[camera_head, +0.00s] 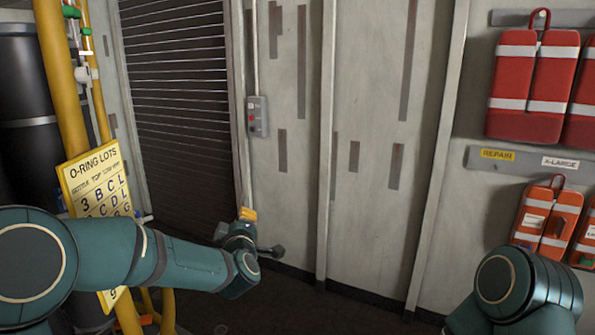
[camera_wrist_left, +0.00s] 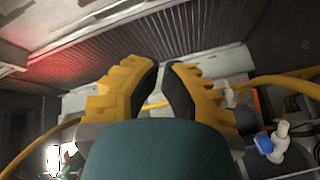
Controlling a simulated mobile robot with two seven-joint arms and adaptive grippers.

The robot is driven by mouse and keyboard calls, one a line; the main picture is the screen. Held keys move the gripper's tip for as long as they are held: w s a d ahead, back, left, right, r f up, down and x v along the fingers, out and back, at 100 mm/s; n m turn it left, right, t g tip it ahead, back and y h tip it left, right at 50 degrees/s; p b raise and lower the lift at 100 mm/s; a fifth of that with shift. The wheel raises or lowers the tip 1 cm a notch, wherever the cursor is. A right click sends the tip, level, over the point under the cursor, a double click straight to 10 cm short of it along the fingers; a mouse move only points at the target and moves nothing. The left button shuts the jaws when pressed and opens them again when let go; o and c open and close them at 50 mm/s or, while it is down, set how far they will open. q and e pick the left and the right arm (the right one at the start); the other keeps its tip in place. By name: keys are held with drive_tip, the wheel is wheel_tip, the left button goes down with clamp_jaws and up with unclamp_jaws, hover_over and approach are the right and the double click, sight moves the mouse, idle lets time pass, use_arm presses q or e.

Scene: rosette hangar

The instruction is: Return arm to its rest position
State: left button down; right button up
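My left arm comes in from the left in the head view and reaches across the lower left. Its gripper (camera_head: 247,214) shows there only as a small yellow part above the wrist. In the left wrist view the left gripper (camera_wrist_left: 162,66) shows two yellow fingers with black pads. A narrow gap is visible between the pads, with nothing held in it. My right arm shows at the lower right of the head view as a teal joint; its gripper is out of view.
A yellow O-ring lots sign (camera_head: 97,185) and yellow pipes (camera_head: 60,75) stand close to my left arm. A grey control box (camera_head: 258,116) is on the wall beside a slatted shutter (camera_head: 180,100). Red bags (camera_head: 532,85) and orange pouches (camera_head: 546,215) hang at right.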

use_arm(q)
drive_tip(key=s+d+f+m+g+h, duration=0.1)
drive_tip(key=s+f+m+g+h, duration=0.15)
drive_tip(key=f, duration=0.65)
drive_tip(key=s+d+f+m+g+h, duration=0.1)
drive_tip(key=s+f+m+g, duration=0.15)
drive_tip(key=f, duration=0.65)
drive_tip(key=s+f+m+g+h, duration=0.1)
drive_tip(key=s+f+m+g, duration=0.2)
drive_tip(key=s+f, duration=0.8)
drive_tip(key=s+f+m+g+h, duration=0.1)
drive_tip(key=s+f+m+g, duration=0.3)
drive_tip(key=s, duration=1.4)
wheel_tip(320, 180, down, 8)
drive_tip(key=d+g, duration=0.1)
drive_tip(key=g, duration=0.3)
drive_tip(key=shift+r+b, duration=0.2)
drive_tip(key=shift+b, duration=0.15)
drive_tip(key=shift+a, duration=0.2)
